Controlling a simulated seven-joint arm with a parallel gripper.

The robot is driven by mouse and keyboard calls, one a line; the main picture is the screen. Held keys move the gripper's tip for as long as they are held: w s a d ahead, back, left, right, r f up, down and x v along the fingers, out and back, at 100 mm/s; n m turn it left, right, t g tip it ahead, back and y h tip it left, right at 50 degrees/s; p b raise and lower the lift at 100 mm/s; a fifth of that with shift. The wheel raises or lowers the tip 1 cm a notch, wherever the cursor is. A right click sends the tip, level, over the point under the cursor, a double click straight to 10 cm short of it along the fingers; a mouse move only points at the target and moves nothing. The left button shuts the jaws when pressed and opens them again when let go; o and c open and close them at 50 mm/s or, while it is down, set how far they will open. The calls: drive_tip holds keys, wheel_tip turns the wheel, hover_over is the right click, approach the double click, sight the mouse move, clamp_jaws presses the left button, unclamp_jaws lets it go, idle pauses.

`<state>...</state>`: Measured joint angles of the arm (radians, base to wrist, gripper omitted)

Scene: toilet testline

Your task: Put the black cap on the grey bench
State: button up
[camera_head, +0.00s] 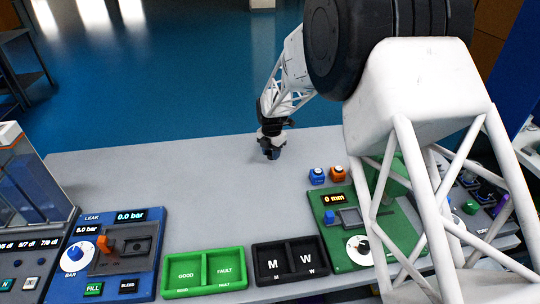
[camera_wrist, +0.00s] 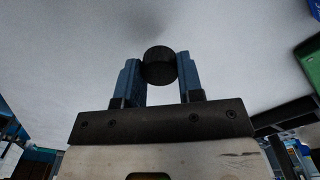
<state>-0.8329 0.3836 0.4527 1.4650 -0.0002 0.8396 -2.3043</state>
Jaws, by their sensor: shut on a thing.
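The black cap (camera_wrist: 159,65) is a small dark cylinder between the two blue fingers of my gripper (camera_wrist: 159,78) in the wrist view. My gripper is shut on it. In the head view my gripper (camera_head: 272,152) points down over the far middle part of the grey bench (camera_head: 200,170). The cap cannot be made out in the head view. The bench surface also fills the background of the wrist view (camera_wrist: 80,50). I cannot tell whether the cap touches the bench or is held just above it.
A blue leak panel (camera_head: 145,240), a green tray (camera_head: 205,272) marked GOOD and FAULT, a black tray (camera_head: 290,261) and a green gauge panel (camera_head: 350,235) line the front. The bench's left middle is clear.

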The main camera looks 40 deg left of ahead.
sight(270, 154)
drive_tip(key=shift+w+a+f, duration=0.15)
drive_tip(key=shift+w+a, duration=0.85)
drive_tip(key=shift+a, duration=0.05)
drive_tip(key=shift+f, duration=0.1)
drive_tip(key=shift+f, duration=1.65)
drive_tip(key=shift+f, duration=0.15)
drive_tip(key=o, duration=0.9)
drive_tip(key=shift+r, duration=6.15)
